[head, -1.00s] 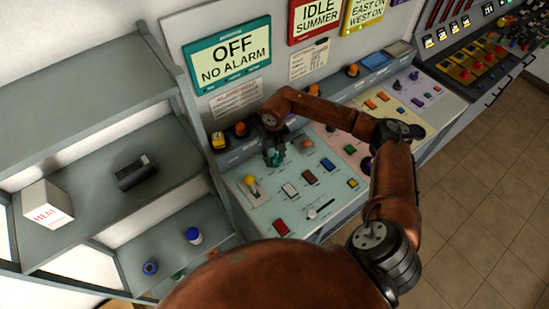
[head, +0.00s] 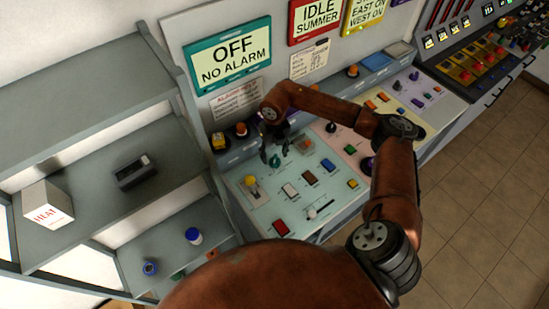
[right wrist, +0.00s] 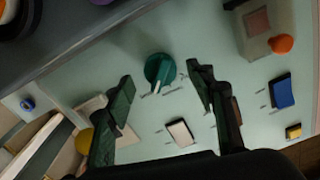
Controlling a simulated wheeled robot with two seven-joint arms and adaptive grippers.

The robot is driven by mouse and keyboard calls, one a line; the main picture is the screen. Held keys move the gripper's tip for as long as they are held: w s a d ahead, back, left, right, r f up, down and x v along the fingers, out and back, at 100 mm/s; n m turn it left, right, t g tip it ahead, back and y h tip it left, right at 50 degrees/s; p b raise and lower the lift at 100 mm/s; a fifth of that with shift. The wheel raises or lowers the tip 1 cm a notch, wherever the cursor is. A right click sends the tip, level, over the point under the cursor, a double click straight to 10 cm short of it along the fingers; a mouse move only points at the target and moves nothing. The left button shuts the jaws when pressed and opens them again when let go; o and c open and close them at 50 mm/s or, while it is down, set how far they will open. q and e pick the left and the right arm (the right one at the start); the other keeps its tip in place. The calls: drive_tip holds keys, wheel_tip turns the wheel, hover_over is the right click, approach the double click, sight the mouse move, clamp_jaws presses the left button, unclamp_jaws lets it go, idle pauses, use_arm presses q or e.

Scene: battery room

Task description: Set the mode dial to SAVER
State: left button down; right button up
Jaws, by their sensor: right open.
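The mode dial seems to be the green round knob on the pale green panel; it shows in the right wrist view (right wrist: 160,68) and, small, in the head view (head: 275,160). Its white pointer mark faces the lower edge of the wrist picture; the small labels around it are too blurred to read. My right gripper (head: 275,151) is open and empty above the knob. In the wrist view its dark fingers (right wrist: 160,80) stand apart on either side of the knob, with no contact visible. My left gripper is not in view.
A screen above the panel (head: 230,56) reads OFF, NO ALARM. A yellow-knobbed lever (head: 251,181), a white button (head: 290,190), a blue button (head: 327,164) and a clear-covered switch (right wrist: 262,22) surround the dial. A grey shelf (head: 95,170) stands at the left.

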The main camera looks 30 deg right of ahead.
sight(275, 158)
wheel_tip(275, 158, up, 9)
idle(0.3)
idle(0.4)
